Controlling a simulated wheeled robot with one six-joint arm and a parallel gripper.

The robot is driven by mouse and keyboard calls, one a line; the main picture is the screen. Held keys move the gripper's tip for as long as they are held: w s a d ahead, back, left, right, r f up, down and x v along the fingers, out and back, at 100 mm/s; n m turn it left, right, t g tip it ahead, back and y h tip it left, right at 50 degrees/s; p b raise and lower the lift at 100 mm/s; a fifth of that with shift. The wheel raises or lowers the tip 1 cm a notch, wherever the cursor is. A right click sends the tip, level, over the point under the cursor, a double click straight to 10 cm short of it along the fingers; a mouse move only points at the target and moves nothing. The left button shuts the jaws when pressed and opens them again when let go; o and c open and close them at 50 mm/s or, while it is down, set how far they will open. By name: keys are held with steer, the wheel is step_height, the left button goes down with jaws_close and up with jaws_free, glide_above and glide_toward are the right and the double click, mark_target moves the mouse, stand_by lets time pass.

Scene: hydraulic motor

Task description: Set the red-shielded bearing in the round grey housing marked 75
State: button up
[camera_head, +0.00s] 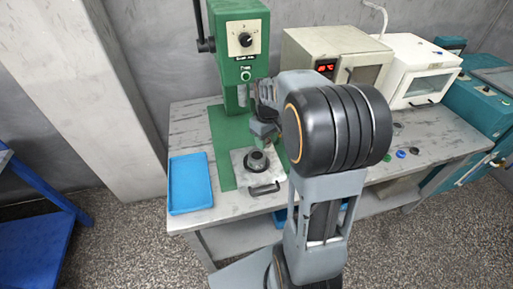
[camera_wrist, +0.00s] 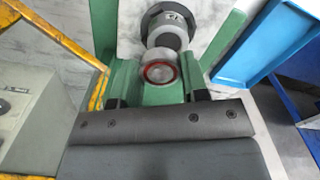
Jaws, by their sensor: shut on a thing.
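The red-shielded bearing (camera_wrist: 160,72) shows in the wrist view as a pale metal disc with a red ring. My gripper (camera_wrist: 160,84) is shut on it, one finger on each side. The round grey housing (camera_wrist: 168,30) is just beyond the bearing, with a small light label that looks like 75. In the head view the housing (camera_head: 256,160) stands on a pale plate with a handle. My gripper (camera_head: 264,132) is above and behind it there. The bearing is apart from the housing's centre in the wrist view; their height gap is unclear. The bearing is hidden in the head view.
A green press (camera_head: 240,40) stands behind the plate (camera_head: 268,180). A blue tray (camera_head: 190,183) lies to the left on the table. Two ovens (camera_head: 335,55) stand at the back right. Small parts, one blue (camera_head: 401,154), lie on the right of the table.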

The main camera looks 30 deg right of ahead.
glide_above(257, 155)
step_height(257, 155, down, 5)
steer(key=shift+r, duration=0.1)
steer(key=shift+f, duration=1.6)
steer(key=o, duration=0.9)
steer(key=shift+o, duration=0.2)
